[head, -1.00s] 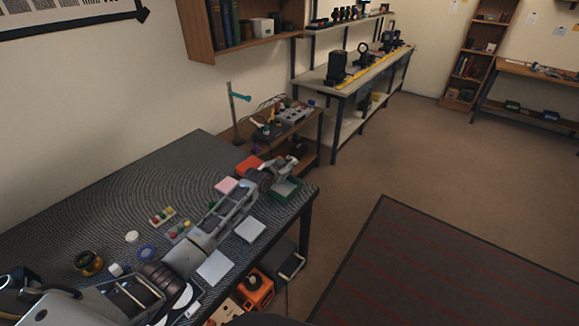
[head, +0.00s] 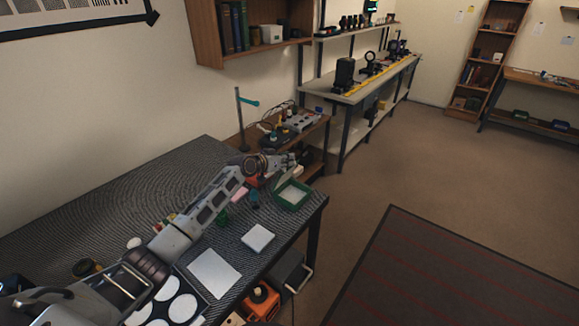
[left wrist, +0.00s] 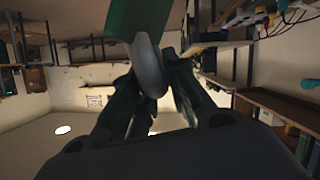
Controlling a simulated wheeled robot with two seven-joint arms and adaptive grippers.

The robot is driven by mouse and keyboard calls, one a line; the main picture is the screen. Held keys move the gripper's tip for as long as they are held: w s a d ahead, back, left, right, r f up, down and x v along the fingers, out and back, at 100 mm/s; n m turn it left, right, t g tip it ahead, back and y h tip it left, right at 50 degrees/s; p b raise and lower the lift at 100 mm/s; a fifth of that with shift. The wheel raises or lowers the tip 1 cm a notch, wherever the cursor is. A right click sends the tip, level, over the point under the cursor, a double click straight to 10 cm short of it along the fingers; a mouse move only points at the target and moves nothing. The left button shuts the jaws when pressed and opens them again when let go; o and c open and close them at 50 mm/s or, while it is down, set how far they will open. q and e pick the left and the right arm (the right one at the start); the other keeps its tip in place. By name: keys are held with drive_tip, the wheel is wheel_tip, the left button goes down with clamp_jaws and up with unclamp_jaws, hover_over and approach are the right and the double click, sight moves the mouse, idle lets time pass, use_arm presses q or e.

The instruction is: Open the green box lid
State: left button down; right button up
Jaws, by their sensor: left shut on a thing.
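The green box (head: 291,205) stands at the far right corner of the dark patterned table in the head view. Its pale inside shows, and its lid (head: 284,181) is raised and tilted at the back left side. My left gripper (head: 292,162) is above and behind the box, at the lid's upper edge. In the left wrist view the fingers close around a grey rounded piece (left wrist: 149,66) at the edge of a green panel (left wrist: 138,16), which appears to be the lid and its handle. The exact contact is dark there. My right gripper does not show.
White pads (head: 258,238) and a larger white sheet (head: 214,272) lie near the table's front edge (head: 305,216). A small stand with a teal arm (head: 243,104) and a side shelf with electronics (head: 300,122) are behind.

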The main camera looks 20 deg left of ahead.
use_arm(q)
drive_tip(key=shift+w+a+n+b, duration=0.25)
drive_tip(key=shift+a+n+b, duration=0.15)
drive_tip(key=shift+a+b, duration=0.35)
drive_tip(key=shift+w+a+f+n+h+b, duration=0.1)
drive_tip(key=shift+w+a+n+h+b, duration=0.25)
drive_tip(key=shift+a+b, duration=0.55)
drive_tip(key=shift+w+a+r+n+h+b, duration=0.15)
drive_tip(key=shift+a+n+h+b, duration=0.35)
drive_tip(key=shift+b, duration=0.65)
drive_tip(key=shift+w+a+f+n+h+b, duration=0.15)
drive_tip(key=shift+w+a+n+h+b, duration=0.15)
drive_tip(key=shift+a+b, duration=0.65)
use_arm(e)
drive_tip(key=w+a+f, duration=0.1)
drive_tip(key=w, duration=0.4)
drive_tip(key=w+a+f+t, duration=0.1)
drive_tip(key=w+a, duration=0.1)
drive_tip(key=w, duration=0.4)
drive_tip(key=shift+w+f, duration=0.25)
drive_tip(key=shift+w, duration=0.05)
use_arm(q)
drive_tip(key=shift+d, duration=0.15)
drive_tip(key=c, duration=1.4)
unclamp_jaws()
